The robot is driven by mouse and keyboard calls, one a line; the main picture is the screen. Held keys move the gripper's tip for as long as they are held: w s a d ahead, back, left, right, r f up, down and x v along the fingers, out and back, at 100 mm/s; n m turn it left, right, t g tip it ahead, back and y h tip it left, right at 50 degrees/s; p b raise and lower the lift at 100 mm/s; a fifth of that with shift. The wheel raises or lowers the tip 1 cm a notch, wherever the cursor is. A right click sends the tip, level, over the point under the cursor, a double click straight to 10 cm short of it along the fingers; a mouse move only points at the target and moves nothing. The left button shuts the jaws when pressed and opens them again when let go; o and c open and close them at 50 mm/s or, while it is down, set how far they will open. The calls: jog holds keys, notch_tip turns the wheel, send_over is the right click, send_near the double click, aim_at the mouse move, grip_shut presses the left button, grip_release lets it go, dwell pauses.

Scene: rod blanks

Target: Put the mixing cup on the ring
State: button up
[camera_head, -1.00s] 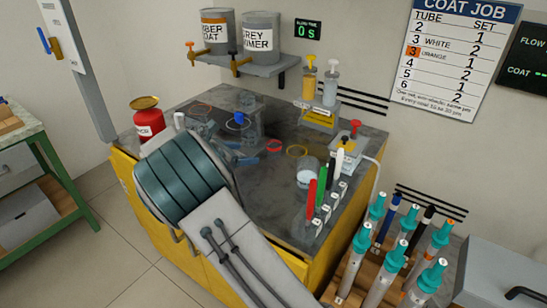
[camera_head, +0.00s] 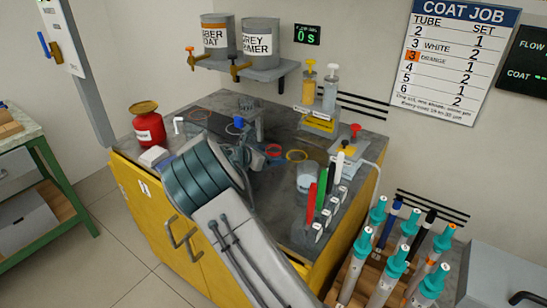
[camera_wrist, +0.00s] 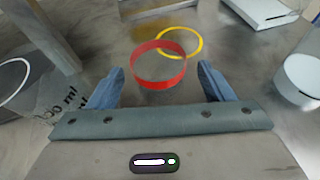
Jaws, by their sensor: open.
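My gripper (camera_wrist: 161,70) is open and low over the bench in the wrist view, one finger on each side of a red band (camera_wrist: 158,80). The band looks like a short upright hoop, and I cannot tell whether a clear wall belongs to it. A flat yellow ring (camera_wrist: 190,52) lies just beyond it; it also shows in the head view (camera_head: 297,161). A pale, see-through cup (camera_head: 307,180) stands to the right on the bench and shows at the right edge of the wrist view (camera_wrist: 302,85). I cannot tell for certain which is the mixing cup. My arm partly hides the gripper in the head view.
Upright red, green and white pens (camera_head: 320,190) stand on the bench's right side. Behind are a yellow pump stand (camera_head: 320,122) and a red-knobbed device (camera_head: 352,145). A red can (camera_head: 148,128) stands at the back left. Capped tubes (camera_head: 398,262) stand in a rack at lower right.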

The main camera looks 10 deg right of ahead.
jog(key=shift+x, duration=0.8)
jog(key=shift+a, duration=0.1)
jog(key=c, duration=1.1)
jog(key=shift+r, duration=0.1)
